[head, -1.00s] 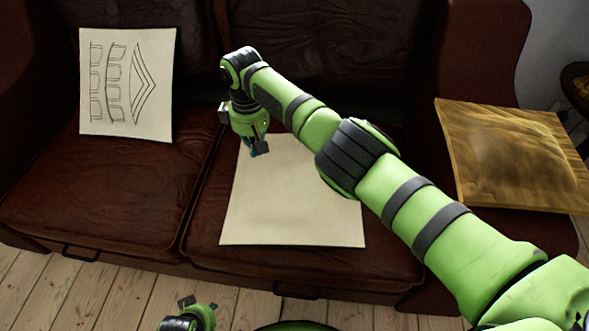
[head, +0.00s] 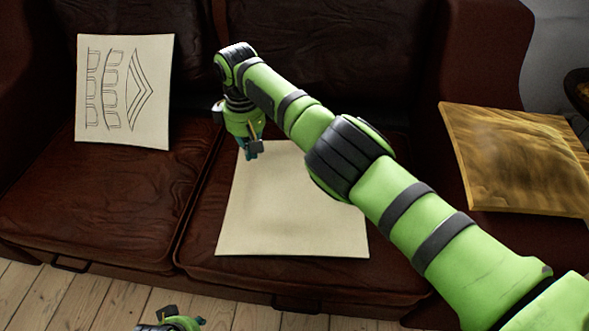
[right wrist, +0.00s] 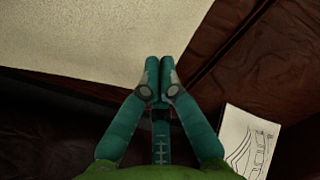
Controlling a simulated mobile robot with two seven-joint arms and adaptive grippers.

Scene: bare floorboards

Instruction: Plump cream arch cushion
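A cream cushion with dark line drawings of arches (head: 122,92) leans upright against the backrest on the left seat. It also shows in part at the lower right of the right wrist view (right wrist: 246,148). A plain cream cushion (head: 290,215) lies flat on the right seat, with no drawing on its visible face. My right gripper (head: 253,151) points down at the back left edge of the plain cushion. Its fingertips (right wrist: 160,62) are together with nothing between them; I cannot tell whether they touch the cushion. My left gripper (head: 183,322) is at the bottom edge, mostly cut off.
The dark brown leather sofa (head: 90,215) has two seats with a seam between. A golden-brown cushion (head: 520,160) lies over the right armrest side. My right arm crosses above the right seat. Bare floorboards (head: 110,300) are in front. The left seat's front is clear.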

